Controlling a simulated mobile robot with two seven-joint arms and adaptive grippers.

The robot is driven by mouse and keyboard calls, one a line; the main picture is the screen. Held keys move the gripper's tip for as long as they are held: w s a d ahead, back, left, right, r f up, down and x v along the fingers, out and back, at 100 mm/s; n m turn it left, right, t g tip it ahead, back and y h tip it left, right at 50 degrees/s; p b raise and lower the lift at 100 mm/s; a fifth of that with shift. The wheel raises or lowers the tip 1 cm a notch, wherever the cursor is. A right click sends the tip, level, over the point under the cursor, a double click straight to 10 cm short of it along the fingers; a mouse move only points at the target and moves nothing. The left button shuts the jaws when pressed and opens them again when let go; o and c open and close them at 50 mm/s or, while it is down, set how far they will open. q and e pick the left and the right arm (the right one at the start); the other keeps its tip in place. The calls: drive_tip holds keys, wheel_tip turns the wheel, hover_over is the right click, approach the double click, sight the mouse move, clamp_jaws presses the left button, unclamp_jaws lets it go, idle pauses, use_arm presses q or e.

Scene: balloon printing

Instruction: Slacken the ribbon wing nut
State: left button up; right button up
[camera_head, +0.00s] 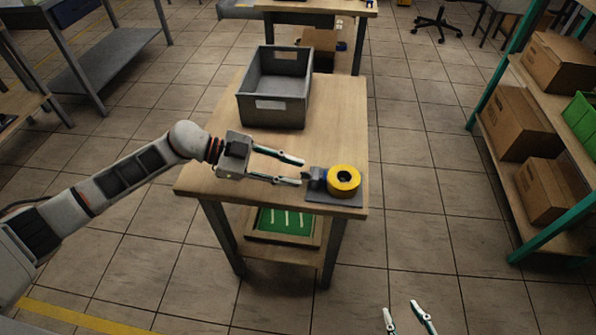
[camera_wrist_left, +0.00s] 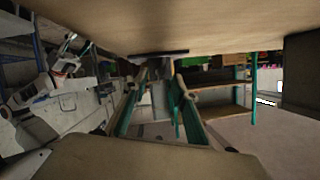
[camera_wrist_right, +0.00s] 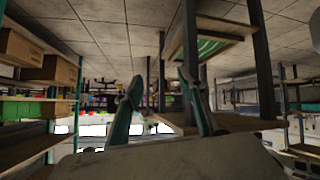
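A yellow ribbon roll (camera_head: 344,181) sits on a dark base plate (camera_head: 338,198) at the table's near right corner. A small grey and blue fitting (camera_head: 318,176) stands on the plate just left of the roll. I cannot make out the wing nut as a separate part. My left gripper (camera_head: 302,172) is open and empty, its fingertips close to the left of the fitting; contact cannot be told. The open fingers also show in the left wrist view (camera_wrist_left: 155,85). My right gripper (camera_head: 402,306) is open and empty, low at the bottom edge, away from the table.
A grey bin (camera_head: 275,113) stands on the wooden table (camera_head: 215,160) behind my left gripper. A green board (camera_head: 286,222) lies on the shelf below the tabletop. A shelf with cardboard boxes (camera_head: 521,122) stands at the right. The floor between shelf and table is clear.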

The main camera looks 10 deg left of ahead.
use_arm(q)
drive_tip(key=shift+x, duration=0.85)
drive_tip(key=shift+d, duration=0.1)
use_arm(e)
drive_tip(key=shift+w+r, duration=0.4)
drive_tip(key=shift+w, duration=0.1)
use_arm(q)
drive_tip(key=shift+c, duration=0.4)
clamp_jaws()
use_arm(e)
drive_tip(key=shift+s+f, duration=0.1)
drive_tip(key=shift+f, duration=0.05)
drive_tip(key=shift+s, duration=0.1)
